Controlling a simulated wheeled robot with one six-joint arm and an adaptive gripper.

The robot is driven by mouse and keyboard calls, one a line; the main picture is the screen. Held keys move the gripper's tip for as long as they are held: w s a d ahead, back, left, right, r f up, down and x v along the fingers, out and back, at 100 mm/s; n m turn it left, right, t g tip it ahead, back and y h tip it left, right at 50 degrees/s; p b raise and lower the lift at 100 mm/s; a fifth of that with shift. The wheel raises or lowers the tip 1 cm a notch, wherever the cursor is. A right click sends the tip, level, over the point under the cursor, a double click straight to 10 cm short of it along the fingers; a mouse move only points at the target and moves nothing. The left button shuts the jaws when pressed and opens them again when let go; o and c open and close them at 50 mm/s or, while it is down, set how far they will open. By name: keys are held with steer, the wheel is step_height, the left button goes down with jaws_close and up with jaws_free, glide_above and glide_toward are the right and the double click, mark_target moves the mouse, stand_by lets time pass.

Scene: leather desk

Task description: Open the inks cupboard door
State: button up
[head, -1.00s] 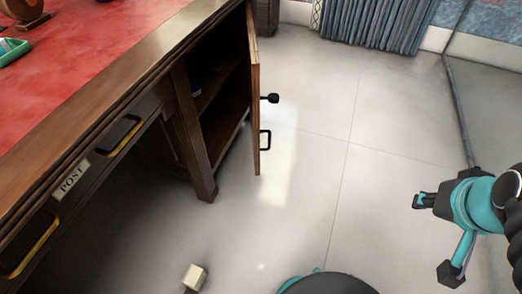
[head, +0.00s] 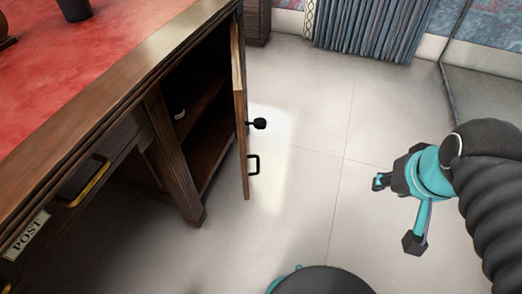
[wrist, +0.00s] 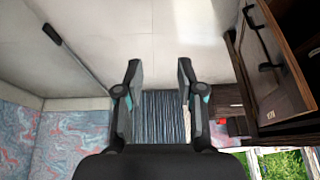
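The cupboard door (head: 239,110) at the desk's far end stands wide open, swung out and seen nearly edge-on. Its black bar handle (head: 253,164) and a black knob (head: 259,124) face right. The dark cupboard inside (head: 205,130) shows a shelf and a small pale item. No label reading inks is visible. My gripper (head: 381,181) hangs over the floor, well to the right of the door and apart from it. In the wrist view my gripper (wrist: 158,72) has its fingers apart with nothing between them. The door (wrist: 272,95) also shows at the right there.
The desk (head: 130,65) with a red leather top fills the left. A drawer front labelled POST (head: 28,236) is at lower left. A blue curtain (head: 375,30) hangs at the back. Pale floor (head: 310,130) between door and gripper is clear.

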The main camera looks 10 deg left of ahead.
steer(key=w+a+f+m+g+y+b, duration=0.5)
steer(key=w+a+f+m+g+y, duration=0.3)
steer(key=w+a+f, duration=0.6)
steer(key=m+y+b, duration=0.4)
steer(key=m+y, duration=0.4)
steer(key=y, duration=0.2)
glide_toward(258, 171)
steer(key=a+r, duration=0.1)
steer(key=a, duration=0.2)
steer(key=a+r, duration=0.2)
steer(key=a, duration=0.1)
steer(key=s+a+r, duration=0.1)
steer(key=a+r, duration=0.1)
steer(key=a, duration=0.2)
jaws_close()
